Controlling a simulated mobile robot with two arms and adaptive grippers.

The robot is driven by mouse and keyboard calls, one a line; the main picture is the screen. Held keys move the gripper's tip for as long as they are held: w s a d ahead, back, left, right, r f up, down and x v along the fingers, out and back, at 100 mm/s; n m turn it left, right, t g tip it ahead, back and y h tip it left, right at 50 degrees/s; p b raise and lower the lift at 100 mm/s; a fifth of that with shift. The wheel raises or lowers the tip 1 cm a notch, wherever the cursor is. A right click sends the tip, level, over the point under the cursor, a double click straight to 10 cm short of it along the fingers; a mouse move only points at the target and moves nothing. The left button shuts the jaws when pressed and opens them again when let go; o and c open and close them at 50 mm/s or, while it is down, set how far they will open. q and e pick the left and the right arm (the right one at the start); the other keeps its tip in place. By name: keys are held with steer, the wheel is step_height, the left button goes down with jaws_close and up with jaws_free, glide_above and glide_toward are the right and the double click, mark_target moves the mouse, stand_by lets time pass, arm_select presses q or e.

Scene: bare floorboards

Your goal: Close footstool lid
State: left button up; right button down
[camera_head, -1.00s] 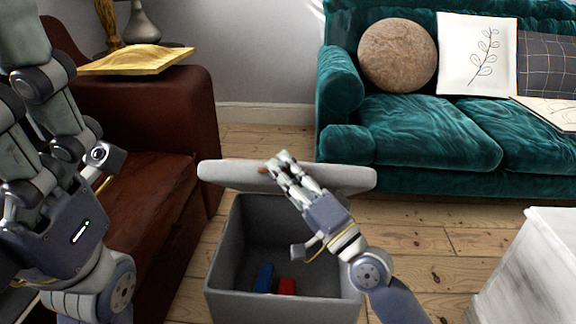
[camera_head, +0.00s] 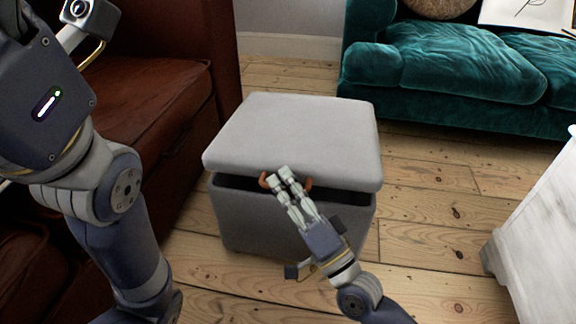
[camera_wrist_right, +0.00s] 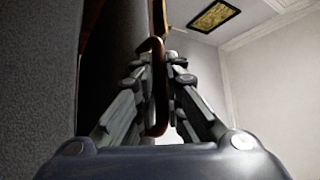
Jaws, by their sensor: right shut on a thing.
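The grey footstool (camera_head: 290,222) stands on the floorboards in the middle of the head view. Its padded lid (camera_head: 300,135) is tipped down over the box, with a dark gap still showing along the front edge. A brown loop handle (camera_head: 307,184) is on the lid's front edge. My right gripper (camera_head: 282,174) is shut on the handle; in the right wrist view the handle (camera_wrist_right: 156,85) runs between the fingers. The inside of the box is hidden by the lid. My left arm is at the left of the head view, and its fingers are out of frame.
A brown leather sofa (camera_head: 150,110) stands close at the left. A teal sofa (camera_head: 470,70) stands at the back right, and a white piece of furniture (camera_head: 545,220) at the right edge. Bare floorboards (camera_head: 430,215) lie between them.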

steer(key=f, duration=0.1)
steer(key=f+n+y+b, duration=0.1)
steer(key=f, duration=0.1)
steer(key=s+f+n+y, duration=0.1)
steer(key=f, duration=0.1)
steer(key=shift+a+f, duration=0.1)
steer(key=shift+a, duration=0.1)
steer(key=shift+f, duration=0.2)
steer(key=c, duration=2)
jaws_free()
steer(key=shift+o, duration=0.2)
steer(key=shift+r, duration=0.1)
steer(key=shift+d, duration=0.15)
